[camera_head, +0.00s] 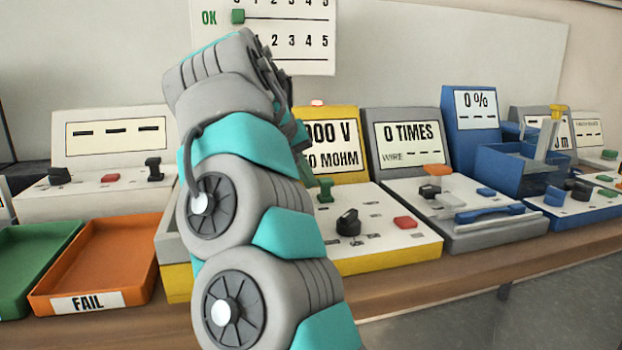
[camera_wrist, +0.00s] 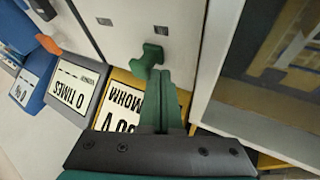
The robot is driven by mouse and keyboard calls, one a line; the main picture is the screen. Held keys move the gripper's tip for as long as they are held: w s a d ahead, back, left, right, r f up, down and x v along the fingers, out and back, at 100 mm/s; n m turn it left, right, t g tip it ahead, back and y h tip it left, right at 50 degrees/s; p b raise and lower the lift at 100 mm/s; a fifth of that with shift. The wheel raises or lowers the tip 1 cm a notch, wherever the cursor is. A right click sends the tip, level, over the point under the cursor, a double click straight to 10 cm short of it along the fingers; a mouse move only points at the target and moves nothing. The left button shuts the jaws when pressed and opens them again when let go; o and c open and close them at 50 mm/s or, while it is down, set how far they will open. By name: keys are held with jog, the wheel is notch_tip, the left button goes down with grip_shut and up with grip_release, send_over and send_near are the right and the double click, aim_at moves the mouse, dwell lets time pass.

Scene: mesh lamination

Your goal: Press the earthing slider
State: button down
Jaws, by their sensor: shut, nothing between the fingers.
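A green T-shaped slider knob (camera_head: 325,190) stands on the white top of the yellow tester (camera_head: 372,262), which reads in V and MOHM. I take this knob for the earthing slider; no label on it can be read. The wrist view shows the knob (camera_wrist: 150,56) just beyond my gripper's fingertips (camera_wrist: 161,74). The fingers are shut together with nothing between them. The tips overlap the knob's lower edge in the picture; I cannot tell whether they touch it. In the head view my arm hides most of the gripper.
The tester also carries a black rotary knob (camera_head: 348,222) and a red button (camera_head: 405,222). The grey "0 TIMES" device (camera_head: 460,240) stands right of it. An orange FAIL tray (camera_head: 140,240) and a green tray (camera_head: 30,262) lie left. A pale-framed compartment (camera_wrist: 235,110) lies right of the fingers.

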dwell(0.3)
jog(key=d, duration=0.2)
jog(key=w+d, duration=0.1)
jog(key=d, duration=0.1)
jog(key=w+d, duration=0.1)
jog(key=d, duration=0.1)
jog(key=shift+d, duration=0.15)
jog(key=shift+s, duration=0.1)
